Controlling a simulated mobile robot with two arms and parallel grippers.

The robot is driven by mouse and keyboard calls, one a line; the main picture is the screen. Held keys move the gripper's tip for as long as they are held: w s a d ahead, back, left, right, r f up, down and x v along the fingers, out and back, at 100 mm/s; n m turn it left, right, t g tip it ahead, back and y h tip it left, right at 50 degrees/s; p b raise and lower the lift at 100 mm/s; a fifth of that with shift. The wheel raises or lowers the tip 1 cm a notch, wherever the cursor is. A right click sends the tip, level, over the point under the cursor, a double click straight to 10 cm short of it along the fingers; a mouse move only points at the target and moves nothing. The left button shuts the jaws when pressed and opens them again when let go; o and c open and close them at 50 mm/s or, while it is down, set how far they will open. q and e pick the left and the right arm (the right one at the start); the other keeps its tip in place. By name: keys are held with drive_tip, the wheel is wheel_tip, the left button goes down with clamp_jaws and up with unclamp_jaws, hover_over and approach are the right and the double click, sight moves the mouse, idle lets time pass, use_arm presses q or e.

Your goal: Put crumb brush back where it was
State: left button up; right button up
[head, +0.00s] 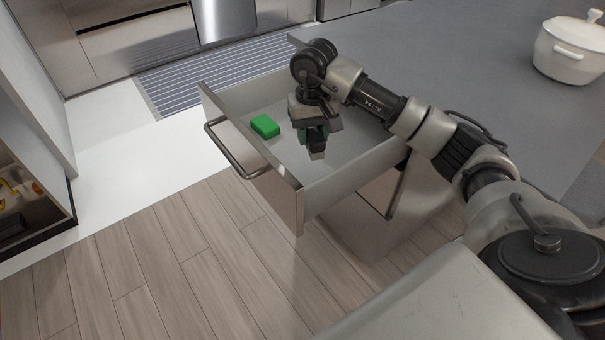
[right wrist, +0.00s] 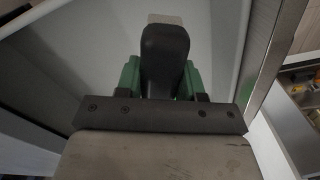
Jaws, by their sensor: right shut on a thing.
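My right gripper (head: 312,132) is over the open drawer (head: 340,183), pointing down. It is shut on the crumb brush, which shows in the right wrist view as a dark rounded body (right wrist: 164,58) with a pale end, between two green finger pads. In the head view only a small part of the brush (head: 317,154) shows below the fingers. I cannot tell whether it touches the drawer floor. My left gripper is not in view.
A green block (head: 265,126) lies in the drawer, left of my right gripper. The drawer's front with its bar handle (head: 232,152) faces left. A grey counter (head: 480,70) bears a white pot (head: 571,50). A striped runner (head: 215,80) lies behind the drawer. Wooden floor in front is clear.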

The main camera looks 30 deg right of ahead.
sight(310, 180)
drive_tip(key=shift+w+f, duration=0.1)
drive_tip(key=shift+f, duration=0.8)
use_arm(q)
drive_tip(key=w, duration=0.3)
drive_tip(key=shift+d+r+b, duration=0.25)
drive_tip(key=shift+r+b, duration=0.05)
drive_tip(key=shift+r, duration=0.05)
use_arm(e)
wheel_tip(310, 180, down, 10)
drive_tip(key=shift+r, duration=0.1)
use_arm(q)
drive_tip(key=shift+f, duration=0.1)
use_arm(e)
drive_tip(key=o, duration=0.9)
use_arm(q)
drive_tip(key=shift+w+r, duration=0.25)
